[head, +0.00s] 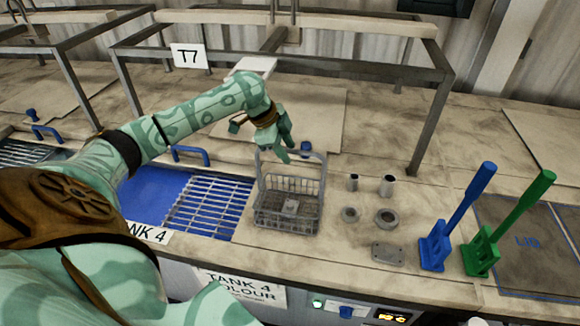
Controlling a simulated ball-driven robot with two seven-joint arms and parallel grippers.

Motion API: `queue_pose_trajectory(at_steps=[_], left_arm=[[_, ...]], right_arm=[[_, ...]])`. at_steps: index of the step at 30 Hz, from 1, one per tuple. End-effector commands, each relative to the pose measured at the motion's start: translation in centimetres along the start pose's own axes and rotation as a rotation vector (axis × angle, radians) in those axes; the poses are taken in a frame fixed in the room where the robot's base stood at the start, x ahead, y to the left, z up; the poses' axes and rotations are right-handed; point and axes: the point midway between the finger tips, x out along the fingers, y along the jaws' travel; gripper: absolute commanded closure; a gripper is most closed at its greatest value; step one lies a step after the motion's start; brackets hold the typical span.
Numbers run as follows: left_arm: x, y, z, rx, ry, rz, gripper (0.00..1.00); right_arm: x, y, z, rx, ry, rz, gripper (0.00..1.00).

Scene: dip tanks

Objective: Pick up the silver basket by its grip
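The silver basket (289,208) is a grey wire basket standing upright on the worktop, just right of the tank's slatted grating. Its grip (321,165) is a tall arched handle rising above it. A small grey plate-like piece shows at the middle of the basket. My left gripper (284,153) points down at the top bar of the grip, on its left half. Whether the fingers straddle, touch or only overlap the bar in the picture cannot be told, nor how far apart they are. My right gripper is not in view.
A blue tank (152,196) with a slatted grating (207,207) lies left. Small metal parts (386,217) sit right of the basket. Blue (460,215) and green (512,222) upright-handled tools stand further right. A metal frame (428,125) with sign T7 (189,56) stands behind.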

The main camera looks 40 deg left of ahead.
Motion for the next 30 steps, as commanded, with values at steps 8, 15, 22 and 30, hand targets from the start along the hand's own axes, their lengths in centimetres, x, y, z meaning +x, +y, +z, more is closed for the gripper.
queue_pose_trajectory(at_steps=[8,15,22,30], left_arm=[[1.4,0.0,0.1,0.002,-0.003,-0.001,0.63],[1.4,0.1,0.1,0.002,-0.002,0.0,0.63],[1.5,0.1,0.1,0.001,-0.002,0.0,0.63],[1.7,0.2,0.2,0.002,-0.002,0.001,0.63]], right_arm=[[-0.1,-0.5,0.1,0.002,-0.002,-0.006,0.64],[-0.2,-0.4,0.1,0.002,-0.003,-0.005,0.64],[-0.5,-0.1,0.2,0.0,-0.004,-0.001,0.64],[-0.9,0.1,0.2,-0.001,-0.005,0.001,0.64]])
